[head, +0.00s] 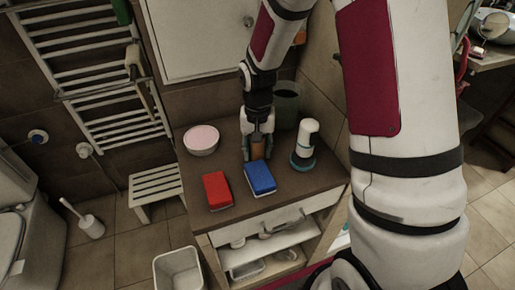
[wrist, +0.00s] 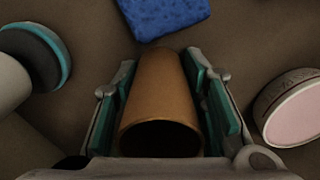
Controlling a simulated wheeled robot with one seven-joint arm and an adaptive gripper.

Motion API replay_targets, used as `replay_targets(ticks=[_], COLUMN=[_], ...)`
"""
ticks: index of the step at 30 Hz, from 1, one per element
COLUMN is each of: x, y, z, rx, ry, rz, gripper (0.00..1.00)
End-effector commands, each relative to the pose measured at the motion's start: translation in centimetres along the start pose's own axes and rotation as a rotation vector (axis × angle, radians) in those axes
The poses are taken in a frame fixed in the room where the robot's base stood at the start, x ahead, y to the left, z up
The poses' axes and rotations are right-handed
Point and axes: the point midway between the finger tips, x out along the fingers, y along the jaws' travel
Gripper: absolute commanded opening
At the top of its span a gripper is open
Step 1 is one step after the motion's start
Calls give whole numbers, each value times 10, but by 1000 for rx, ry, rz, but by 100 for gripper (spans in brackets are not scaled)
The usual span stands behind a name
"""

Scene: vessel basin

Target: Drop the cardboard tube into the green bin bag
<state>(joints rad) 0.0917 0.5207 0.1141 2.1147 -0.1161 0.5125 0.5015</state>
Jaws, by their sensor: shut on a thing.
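The cardboard tube (wrist: 163,88) is orange-brown and hollow, its open end towards the wrist camera. My gripper (wrist: 166,92) is shut on it, with one green-padded finger on each side. In the head view my gripper (head: 257,150) points down over the brown counter with the tube (head: 257,147) upright between its fingers. I cannot tell whether the tube's lower end touches the counter. A dark greenish, open-topped container (head: 286,103) stands at the counter's back right, behind my gripper; it may be the green bin bag. Its inside is hidden.
On the counter (head: 300,190), a pink-topped white bowl (head: 201,141) stands left of my gripper. A red sponge (head: 217,190) and a blue sponge (head: 260,178) lie in front. A white bottle-like object with a teal base (head: 304,146) stands close on the right.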

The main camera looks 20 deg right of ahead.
Motion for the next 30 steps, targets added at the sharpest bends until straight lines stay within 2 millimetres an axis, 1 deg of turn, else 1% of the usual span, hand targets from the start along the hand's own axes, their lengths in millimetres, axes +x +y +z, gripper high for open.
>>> replay_targets(ticks=[5,9,10,11,12,13,23,26,30], x=[-1,3,3,2,2,2,0,-9,-32], y=[0,0,0,0,0,0,0,0,0], z=[0,0,0,0,0,0,0,-1,-1], rx=[0,0,0,0,0,0,0,0,0], ry=[1,1,1,1,1,1,2,5,6], rz=[0,0,0,0,0,0,-1,-2,-2], gripper=[28,28,41,48,57,58,58,58,58])
